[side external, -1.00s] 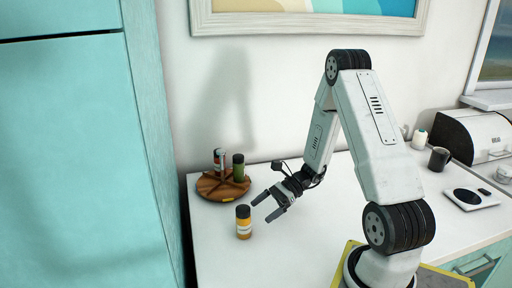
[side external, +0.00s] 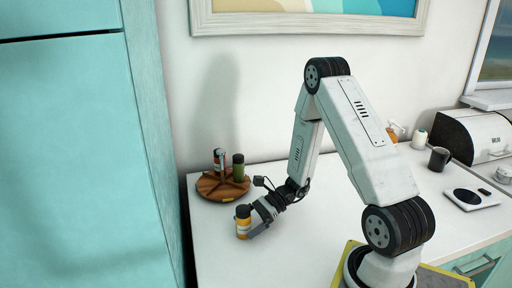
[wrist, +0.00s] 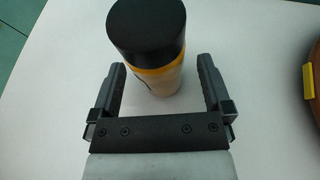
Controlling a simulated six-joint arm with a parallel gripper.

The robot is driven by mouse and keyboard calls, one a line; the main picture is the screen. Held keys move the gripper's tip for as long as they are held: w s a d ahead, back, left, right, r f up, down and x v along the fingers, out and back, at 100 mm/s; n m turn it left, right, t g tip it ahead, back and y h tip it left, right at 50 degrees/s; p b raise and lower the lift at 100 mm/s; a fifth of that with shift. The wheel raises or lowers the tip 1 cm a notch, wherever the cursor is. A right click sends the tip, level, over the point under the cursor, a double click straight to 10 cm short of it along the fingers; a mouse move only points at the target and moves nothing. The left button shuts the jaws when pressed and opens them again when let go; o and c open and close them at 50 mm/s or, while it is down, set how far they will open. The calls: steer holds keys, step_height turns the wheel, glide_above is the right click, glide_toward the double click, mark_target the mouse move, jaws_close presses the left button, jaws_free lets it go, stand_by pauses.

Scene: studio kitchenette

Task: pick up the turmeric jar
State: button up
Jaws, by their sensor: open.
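The turmeric jar (side external: 243,226), yellow-orange with a black lid and a pale label, stands upright on the white counter. In the wrist view the jar (wrist: 157,80) is at the top middle, its black lid towards the camera. My gripper (side external: 249,223) is at the jar in the side view. In the wrist view my gripper (wrist: 161,75) is open, one finger on each side of the jar, with gaps visible between the fingers and the jar.
A round wooden rack (side external: 213,190) stands behind the jar, holding a green jar (side external: 238,168) and a white-labelled jar (side external: 219,161). A dark mug (side external: 439,159), a scale (side external: 470,198) and a bread bin (side external: 470,135) are at the right. The counter's front left is clear.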

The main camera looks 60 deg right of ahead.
mark_target(243, 208)
steer(key=shift+w+a+f, duration=0.25)
steer(key=shift+w+a, duration=0.1)
steer(key=shift+a, duration=0.25)
jaws_close()
steer(key=shift+r, duration=0.15)
steer(key=shift+r, duration=4.85)
